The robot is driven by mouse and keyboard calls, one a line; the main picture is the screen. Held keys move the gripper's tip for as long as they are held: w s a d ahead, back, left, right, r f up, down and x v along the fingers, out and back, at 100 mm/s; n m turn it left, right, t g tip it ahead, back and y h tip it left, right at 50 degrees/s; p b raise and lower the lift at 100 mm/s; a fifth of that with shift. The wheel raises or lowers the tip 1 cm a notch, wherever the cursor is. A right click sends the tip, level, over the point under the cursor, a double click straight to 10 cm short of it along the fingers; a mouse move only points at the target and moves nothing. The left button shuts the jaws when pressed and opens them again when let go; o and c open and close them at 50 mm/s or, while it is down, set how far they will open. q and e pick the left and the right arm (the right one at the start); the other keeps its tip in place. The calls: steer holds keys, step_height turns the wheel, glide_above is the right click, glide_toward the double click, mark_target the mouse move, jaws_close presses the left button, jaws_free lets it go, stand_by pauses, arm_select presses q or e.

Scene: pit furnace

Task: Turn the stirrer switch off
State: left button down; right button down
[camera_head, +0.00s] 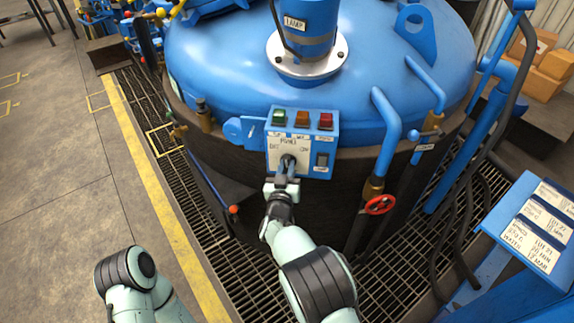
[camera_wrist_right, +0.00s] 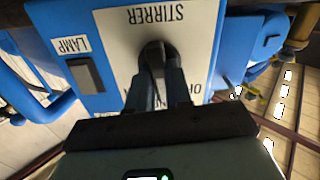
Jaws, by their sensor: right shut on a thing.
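The blue control box (camera_head: 322,138) is on the side of the big blue furnace vessel. Its white plate reads STIRRER in the wrist view (camera_wrist_right: 205,45), with OFF and ON markings. The dark round stirrer switch (camera_head: 288,160) sits in the plate's middle; it also shows in the wrist view (camera_wrist_right: 153,50). My right gripper (camera_head: 287,169) is shut on the switch, its fingers (camera_wrist_right: 158,82) on either side. The fingers hide much of the knob, so I cannot tell which marking it points to. My left arm shows at lower left, with its gripper out of view.
Green (camera_head: 279,117), orange (camera_head: 302,119) and red (camera_head: 326,121) indicators line the box top. A black lamp switch (camera_head: 322,160) is right of the plate. Blue pipes and a red valve wheel (camera_head: 380,205) stand to the right. The floor at left is open.

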steer(key=n+p, duration=0.1)
steer(key=n, duration=0.2)
steer(key=shift+r, duration=0.1)
steer(key=n+p, duration=0.2)
steer(key=n, duration=0.2)
steer(key=shift+a+n, duration=0.1)
steer(key=shift+n, duration=0.2)
stand_by(0.4)
steer(key=c, duration=1)
jaws_free()
steer(key=shift+c, duration=0.2)
steer(key=s+a, duration=0.2)
steer(key=s, duration=1.1)
steer(key=shift+s+b, duration=0.15)
steer(key=shift+b, duration=0.3)
steer(key=shift+d, duration=0.1)
